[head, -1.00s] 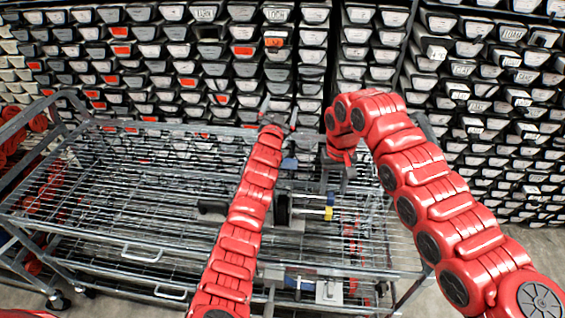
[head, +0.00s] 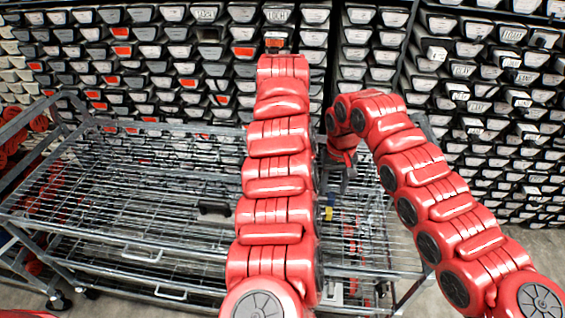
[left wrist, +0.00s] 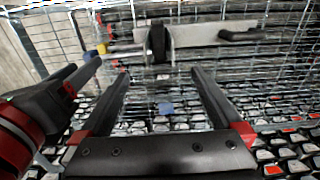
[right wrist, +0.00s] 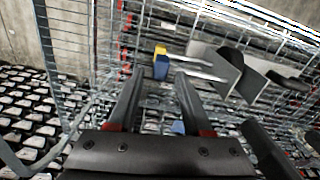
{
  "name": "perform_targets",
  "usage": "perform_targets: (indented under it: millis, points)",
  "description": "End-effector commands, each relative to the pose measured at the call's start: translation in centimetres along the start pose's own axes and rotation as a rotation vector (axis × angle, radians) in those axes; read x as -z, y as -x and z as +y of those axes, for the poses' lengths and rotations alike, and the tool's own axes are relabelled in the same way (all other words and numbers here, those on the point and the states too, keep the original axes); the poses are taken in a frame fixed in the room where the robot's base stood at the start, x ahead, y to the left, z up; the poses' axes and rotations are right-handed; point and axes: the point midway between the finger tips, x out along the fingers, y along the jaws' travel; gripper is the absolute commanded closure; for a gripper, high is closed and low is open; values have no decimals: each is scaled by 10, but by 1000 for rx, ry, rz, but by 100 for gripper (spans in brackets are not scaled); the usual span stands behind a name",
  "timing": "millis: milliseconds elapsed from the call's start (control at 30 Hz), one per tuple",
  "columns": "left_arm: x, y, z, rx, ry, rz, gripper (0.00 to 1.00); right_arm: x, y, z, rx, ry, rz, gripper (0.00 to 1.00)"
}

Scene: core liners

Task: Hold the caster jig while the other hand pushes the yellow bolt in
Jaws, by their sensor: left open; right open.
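The caster jig shows in the left wrist view as a grey plate (left wrist: 195,34) with a black wheel-like part (left wrist: 158,42) and a black handle (left wrist: 243,33). My right gripper (right wrist: 160,72) is open and empty, near the bolt.
The jig rests on a wire-shelf cart (head: 130,190) with metal rails. Its left part is largely bare. Racks of core liners (head: 150,60) fill the wall behind. A small blue item (left wrist: 165,108) shows between my left fingers.

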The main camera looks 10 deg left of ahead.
Motion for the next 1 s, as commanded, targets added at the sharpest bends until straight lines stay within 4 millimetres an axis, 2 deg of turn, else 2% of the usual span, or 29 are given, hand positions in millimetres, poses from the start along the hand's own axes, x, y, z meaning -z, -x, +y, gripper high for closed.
perform_targets:
  millis: [167, 600, 800, 1000]
  points:
    - [-4, -18, 1, -5, -1, -16, 0, 0, 0, 0, 0, 0, 0, 50]
    - [-5, -112, 1, -3, -2, -15, 0, 0, 0, 0, 0, 0, 0, 50]
    - [-5, -149, 0, -2, -2, -11, 0, 0, 0, 0, 0, 0, 0, 50]
    - [-4, -168, 1, -2, -3, -8, 0, 0, 0, 0, 0, 0, 0, 50]
